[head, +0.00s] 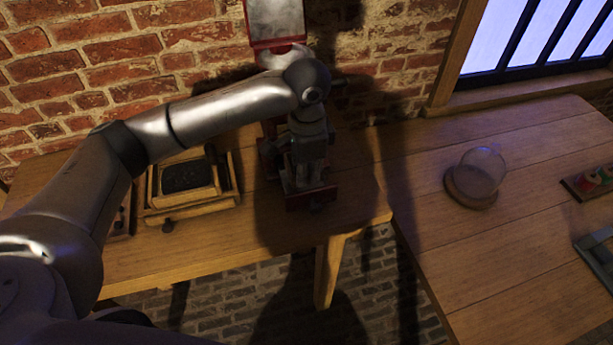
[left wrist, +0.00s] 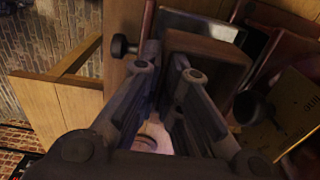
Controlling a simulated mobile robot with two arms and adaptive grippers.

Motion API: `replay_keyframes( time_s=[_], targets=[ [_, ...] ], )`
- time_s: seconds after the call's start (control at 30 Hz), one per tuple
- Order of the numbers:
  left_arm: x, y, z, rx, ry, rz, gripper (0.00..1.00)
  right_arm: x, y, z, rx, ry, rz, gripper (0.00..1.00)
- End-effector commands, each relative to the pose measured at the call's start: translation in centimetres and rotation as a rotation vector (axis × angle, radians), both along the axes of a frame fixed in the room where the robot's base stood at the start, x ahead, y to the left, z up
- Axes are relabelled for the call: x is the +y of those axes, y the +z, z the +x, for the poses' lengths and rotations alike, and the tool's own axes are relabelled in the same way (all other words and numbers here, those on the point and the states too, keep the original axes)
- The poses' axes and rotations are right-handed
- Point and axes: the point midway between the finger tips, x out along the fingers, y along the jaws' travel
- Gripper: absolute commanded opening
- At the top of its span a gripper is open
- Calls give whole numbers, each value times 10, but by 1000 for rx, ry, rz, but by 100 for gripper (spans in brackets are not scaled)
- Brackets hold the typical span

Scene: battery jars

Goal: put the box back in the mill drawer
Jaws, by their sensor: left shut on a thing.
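My left gripper (head: 303,182) points down over a red drawer (head: 312,200) that sticks out at the front of the red mill. In the left wrist view, its two fingers (left wrist: 172,72) are close together on a dark brown box (left wrist: 205,58). The box is at or in the open drawer; the fingers hide part of it, so I cannot tell how deep it sits. A black knob (left wrist: 120,45) stands out from the drawer front. My arm and wrist hide most of the mill in the head view.
A wooden tray (head: 232,180) with a dark-filled box stands left of the mill. A raised red lid (head: 275,22) is behind. A glass dome on a round base (head: 470,196) stands on the right table (head: 500,260). A yellow labelled panel (left wrist: 290,112) is beside the gripper.

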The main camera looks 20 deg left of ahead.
Motion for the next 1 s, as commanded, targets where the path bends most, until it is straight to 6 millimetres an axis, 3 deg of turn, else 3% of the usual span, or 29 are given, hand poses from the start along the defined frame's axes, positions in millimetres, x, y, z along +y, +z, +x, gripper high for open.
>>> replay_keyframes(
  time_s=[0.3, 0.53, 0.9, 1.0],
  targets=[
    [7, -24, 19, 1, 0, 1, 0, -5, 7, 0, 1, 2, -5, 0],
    [7, -51, 18, -1, -1, 1, 0, -5, 20, 0, 0, 2, -5, 0],
    [6, -57, 18, 0, -1, 0, 0, -4, 20, 1, -2, 1, -5, 0],
    [6, -57, 18, -1, -2, 0, 15, -4, 20, 2, -2, 1, -5, 0]
  ],
)
